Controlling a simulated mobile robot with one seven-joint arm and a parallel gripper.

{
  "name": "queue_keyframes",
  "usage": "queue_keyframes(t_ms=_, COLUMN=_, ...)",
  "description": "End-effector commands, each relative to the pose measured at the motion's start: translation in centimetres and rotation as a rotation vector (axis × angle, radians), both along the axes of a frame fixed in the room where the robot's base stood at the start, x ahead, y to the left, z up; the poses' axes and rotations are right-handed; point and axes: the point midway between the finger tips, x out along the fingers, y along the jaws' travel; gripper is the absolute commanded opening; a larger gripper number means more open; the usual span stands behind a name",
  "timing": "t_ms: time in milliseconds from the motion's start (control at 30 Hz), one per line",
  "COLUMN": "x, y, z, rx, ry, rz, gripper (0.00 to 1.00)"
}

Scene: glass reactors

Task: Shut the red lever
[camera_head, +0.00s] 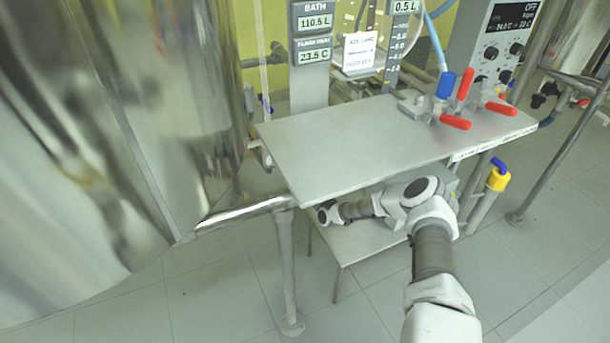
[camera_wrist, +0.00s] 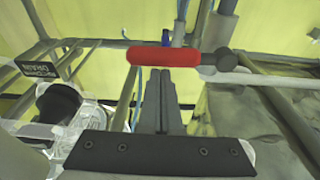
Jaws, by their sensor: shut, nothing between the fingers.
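In the wrist view a red lever (camera_wrist: 165,57) lies level across the picture, its right end joined to a dark round hub (camera_wrist: 222,60) on a grey pipe. My gripper (camera_wrist: 161,72) has its two dark fingers together, with nothing between them. The fingertips appear just below the red lever in the picture; I cannot tell whether they touch it. In the head view my arm reaches under the metal table and my fingers are hidden. Red handles stand on the tabletop: one upright (camera_head: 465,84) and two lying flatter (camera_head: 455,122), (camera_head: 502,108). I cannot match the wrist-view lever to these.
The metal tabletop (camera_head: 340,150) is mostly bare and hangs over my arm. A large shiny vessel (camera_head: 130,130) fills the left. A yellow fitting with a blue handle (camera_head: 497,178) stands at the right. A black label plate (camera_wrist: 42,68) and pipes surround my gripper.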

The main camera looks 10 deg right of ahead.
Motion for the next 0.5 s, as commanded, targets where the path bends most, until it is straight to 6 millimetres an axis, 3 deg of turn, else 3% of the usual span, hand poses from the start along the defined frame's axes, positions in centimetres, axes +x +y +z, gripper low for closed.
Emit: queue_keyframes(t_ms=500, x=-11.4, y=-3.6, z=-1.9, rx=0.002, ry=0.004, rz=0.000, gripper=0.00)
